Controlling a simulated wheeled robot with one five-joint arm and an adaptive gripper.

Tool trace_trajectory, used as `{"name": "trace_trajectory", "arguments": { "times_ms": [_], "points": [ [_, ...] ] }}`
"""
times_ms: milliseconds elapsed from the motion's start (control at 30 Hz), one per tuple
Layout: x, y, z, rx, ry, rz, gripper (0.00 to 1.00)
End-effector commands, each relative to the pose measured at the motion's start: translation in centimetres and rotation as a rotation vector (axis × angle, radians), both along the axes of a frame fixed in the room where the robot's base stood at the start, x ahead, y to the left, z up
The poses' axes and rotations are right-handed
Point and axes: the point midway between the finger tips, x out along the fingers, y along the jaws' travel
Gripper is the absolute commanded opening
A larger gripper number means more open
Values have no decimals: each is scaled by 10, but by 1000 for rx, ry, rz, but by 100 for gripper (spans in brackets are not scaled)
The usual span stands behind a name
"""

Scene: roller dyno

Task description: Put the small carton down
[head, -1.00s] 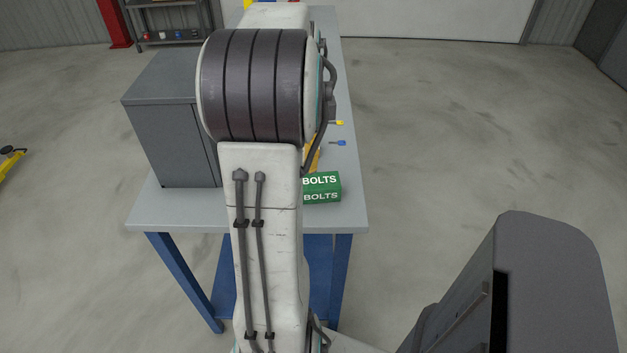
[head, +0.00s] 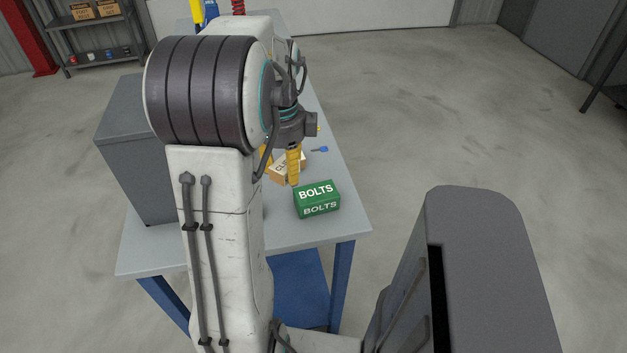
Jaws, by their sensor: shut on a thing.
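The small brown carton (head: 275,176), with partly hidden dark lettering, is in the head view over the workbench, just behind and left of the green BOLTS box. My gripper (head: 280,168) points down with its yellow fingers on either side of the carton and is shut on it. The near finger covers part of the carton's face, and the other is mostly hidden behind my arm. I cannot tell whether the carton's underside touches the bench top (head: 338,215).
The green BOLTS box (head: 317,200) stands close in front of the carton. A small blue item (head: 319,149) lies behind it on the right. A grey cabinet (head: 140,150) stands on the bench's left, partly behind my arm. Bare bench shows at the front right.

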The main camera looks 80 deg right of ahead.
Motion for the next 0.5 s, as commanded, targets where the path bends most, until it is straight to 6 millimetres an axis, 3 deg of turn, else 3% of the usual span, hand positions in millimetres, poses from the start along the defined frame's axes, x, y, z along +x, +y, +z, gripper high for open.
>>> {"name": "trace_trajectory", "arguments": {
  "times_ms": [200, 500],
  "points": [
    [-35, -21, -19, 5, 1, -3, 9],
    [-59, -37, -40, 0, 2, 0, 9]
  ]
}}
